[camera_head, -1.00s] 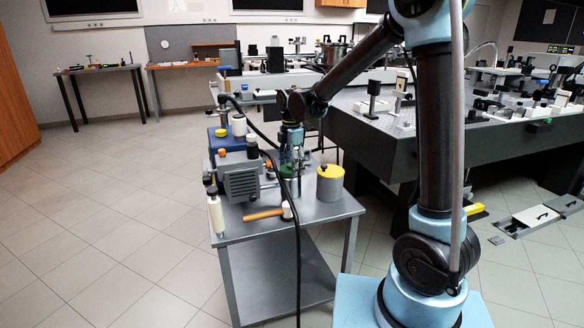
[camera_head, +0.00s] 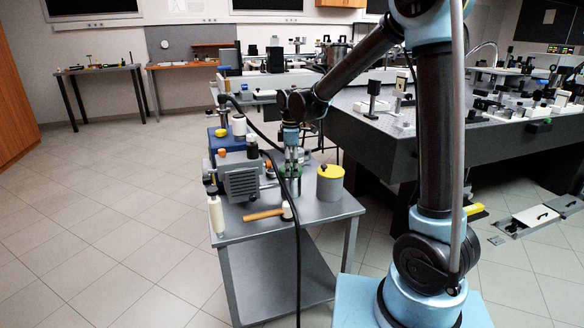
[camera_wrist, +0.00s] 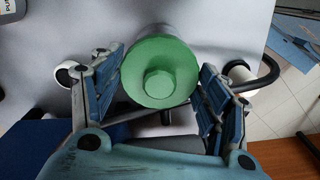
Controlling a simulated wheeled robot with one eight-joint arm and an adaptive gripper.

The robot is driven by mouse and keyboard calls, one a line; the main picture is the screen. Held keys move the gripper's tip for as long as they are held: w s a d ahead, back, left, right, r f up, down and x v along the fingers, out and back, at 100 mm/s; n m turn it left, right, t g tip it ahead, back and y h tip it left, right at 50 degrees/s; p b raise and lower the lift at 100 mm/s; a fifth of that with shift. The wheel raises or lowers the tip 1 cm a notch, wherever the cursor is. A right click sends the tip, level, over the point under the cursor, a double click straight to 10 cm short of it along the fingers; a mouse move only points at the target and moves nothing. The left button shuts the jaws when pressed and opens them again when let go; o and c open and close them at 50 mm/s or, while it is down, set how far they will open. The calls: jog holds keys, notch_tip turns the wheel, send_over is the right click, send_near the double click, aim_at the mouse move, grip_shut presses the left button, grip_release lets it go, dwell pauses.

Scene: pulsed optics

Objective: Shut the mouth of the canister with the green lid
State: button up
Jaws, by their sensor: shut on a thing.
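The green lid (camera_wrist: 148,82), a round disc with a raised faceted knob, lies between the two fingers of my gripper (camera_wrist: 160,90) in the wrist view. My gripper is shut on the lid at its sides. A grey-green cylindrical wall (camera_wrist: 166,34), likely the canister, shows just behind the lid; I cannot tell whether the lid is seated on its mouth. In the head view my gripper (camera_head: 291,166) points down over the metal cart, with a bit of green below it, mostly hidden by the fingers and a black cable.
The cart (camera_head: 327,212) also holds a grey canister with a yellow lid (camera_head: 330,171) to the right, a grey pump (camera_head: 241,184) to the left, a wooden-handled hammer (camera_head: 263,215) in front and a cream bottle (camera_head: 216,215). The cart's front right corner is clear.

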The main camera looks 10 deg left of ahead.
jog(key=shift+m, duration=0.9)
jog(key=shift+c, duration=1.1)
jog(key=o, duration=2.1)
notch_tip(320, 180, up, 16)
jog(key=shift+w, duration=0.1)
